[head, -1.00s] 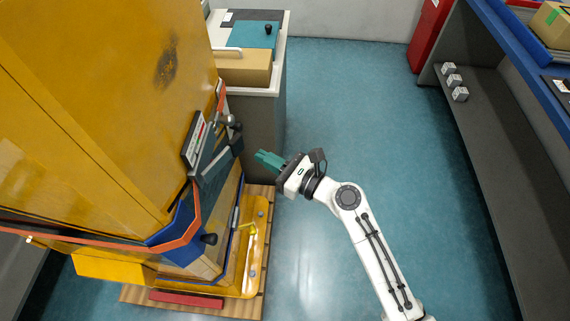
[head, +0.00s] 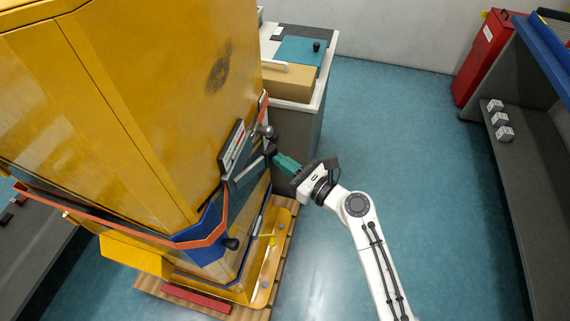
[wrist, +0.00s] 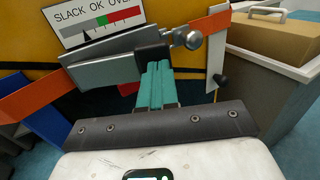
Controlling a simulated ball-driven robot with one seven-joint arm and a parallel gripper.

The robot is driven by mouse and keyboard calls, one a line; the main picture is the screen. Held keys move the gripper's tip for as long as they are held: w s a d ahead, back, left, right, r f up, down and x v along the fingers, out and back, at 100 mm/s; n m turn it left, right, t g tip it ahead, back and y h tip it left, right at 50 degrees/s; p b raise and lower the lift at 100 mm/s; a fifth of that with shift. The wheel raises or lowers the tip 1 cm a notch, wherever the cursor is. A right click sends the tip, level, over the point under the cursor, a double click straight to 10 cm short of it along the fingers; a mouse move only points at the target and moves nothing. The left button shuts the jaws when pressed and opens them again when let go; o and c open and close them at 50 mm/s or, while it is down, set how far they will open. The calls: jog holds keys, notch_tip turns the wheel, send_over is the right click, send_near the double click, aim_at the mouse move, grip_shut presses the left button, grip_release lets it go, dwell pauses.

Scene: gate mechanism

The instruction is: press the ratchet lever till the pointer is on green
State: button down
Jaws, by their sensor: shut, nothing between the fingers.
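The gauge plate (wrist: 95,22), marked SLACK, OK and OVER, shows in the wrist view on the yellow machine; it is also in the head view (head: 232,147). Its black pointer (wrist: 87,36) stands left of the green patch (wrist: 101,21), on the slack side; the red patch is further right. The grey ratchet lever (wrist: 106,67) lies below the plate, with a black end piece (wrist: 152,57). My gripper (wrist: 158,68) is shut and empty. Its teal fingertips are at the black end piece, overlapping its lower edge; I cannot tell if they touch. My gripper (head: 280,158) reaches in from the right in the head view.
An orange strap (wrist: 210,22) and a round metal knob (wrist: 191,40) are close to the right of the fingertips. A grey cabinet (head: 295,125) with a cardboard box (head: 290,82) stands behind. The yellow machine (head: 130,100) fills the left. Blue floor on the right is clear.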

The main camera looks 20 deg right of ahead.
aim_at(273, 152)
jog(key=w+n+g+y+b, duration=0.1)
jog(key=w+n+g+y, duration=0.1)
jog(key=w+a+n+g+y+b, duration=0.1)
jog(key=w+y, duration=0.1)
jog(key=shift+w+a+n+g+y, duration=0.1)
jog(key=shift+n+g+y, duration=0.2)
jog(key=shift+n+g, duration=0.1)
jog(key=shift+w+a, duration=0.15)
jog(key=shift+w, duration=0.1)
jog(key=shift+w+a, duration=0.4)
jog(key=shift+w, duration=0.1)
jog(key=shift+a, duration=0.1)
jog(key=shift+r, duration=0.1)
